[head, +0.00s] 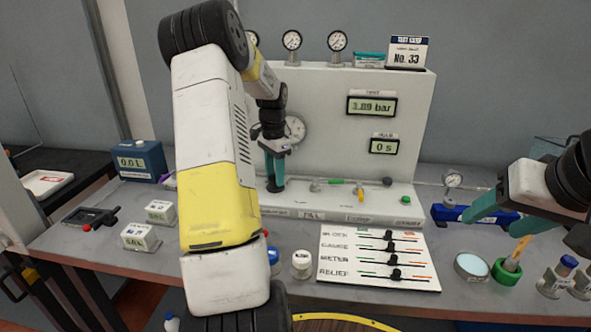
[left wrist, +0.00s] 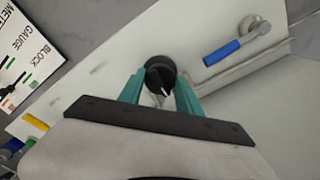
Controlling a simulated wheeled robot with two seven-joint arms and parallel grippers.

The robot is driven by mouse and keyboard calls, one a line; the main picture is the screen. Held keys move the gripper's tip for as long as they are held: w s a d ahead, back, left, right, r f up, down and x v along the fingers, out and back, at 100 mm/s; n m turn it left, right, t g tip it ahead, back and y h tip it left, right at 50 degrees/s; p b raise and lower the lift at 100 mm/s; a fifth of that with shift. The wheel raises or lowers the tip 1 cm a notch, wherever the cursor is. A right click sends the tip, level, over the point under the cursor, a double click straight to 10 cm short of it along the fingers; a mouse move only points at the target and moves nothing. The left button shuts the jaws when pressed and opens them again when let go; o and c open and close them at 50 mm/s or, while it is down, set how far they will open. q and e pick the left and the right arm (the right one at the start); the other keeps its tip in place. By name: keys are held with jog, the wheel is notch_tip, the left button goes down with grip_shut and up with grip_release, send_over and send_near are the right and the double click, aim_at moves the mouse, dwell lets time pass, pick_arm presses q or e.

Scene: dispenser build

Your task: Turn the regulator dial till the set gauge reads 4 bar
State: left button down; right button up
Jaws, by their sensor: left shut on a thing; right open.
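The regulator dial is a black round knob with a white pointer mark, between my left fingers in the left wrist view (left wrist: 160,72). In the head view the dial (head: 275,186) is partly hidden at the low front ledge of the white panel. My left gripper (head: 276,172) points down and is shut on the dial, one teal finger on each side. A display (head: 371,106) on the panel reads about 3.89 bar; its small label is too blurred to read. A round gauge (head: 296,129) behind my left wrist is partly hidden. My right gripper (head: 494,218) is open and empty at the right.
A second display (head: 384,146) reads 0 s. A white board with sliders (head: 378,278) lies in front. A blue-handled lever (left wrist: 222,52) is close to the dial. A blue device (head: 452,214) and a green ring holder (head: 507,273) are near my right gripper.

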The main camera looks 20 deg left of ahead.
pick_arm(q)
jog(key=c, duration=0.8)
grip_release()
jog(key=shift+r, duration=0.1)
notch_tip(320, 180, up, 8)
jog(key=shift+f, duration=0.15)
